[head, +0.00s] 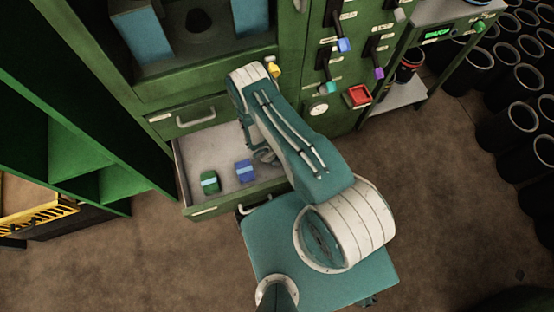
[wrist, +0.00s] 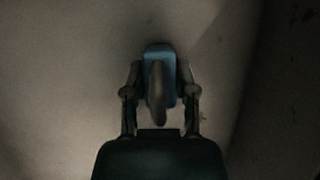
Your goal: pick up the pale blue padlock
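The pale blue padlock (wrist: 151,61) shows in the wrist view, with its grey shackle (wrist: 157,95) toward the camera. My gripper (wrist: 160,75) has one finger on each side of the padlock's body, very close to it. I cannot tell whether the fingers press on it, or whether it rests on the pale surface below. In the head view my gripper (head: 265,157) is low in the open drawer (head: 205,151), at its right side, partly behind my arm. I cannot make out the pale blue padlock there.
A green block-like item (head: 209,182) and a darker blue one (head: 244,170) lie in the drawer, left of my gripper. The green cabinet (head: 200,75) rises behind, with coloured levers and a red button (head: 358,96). Black cylinders (head: 507,127) stand at the right.

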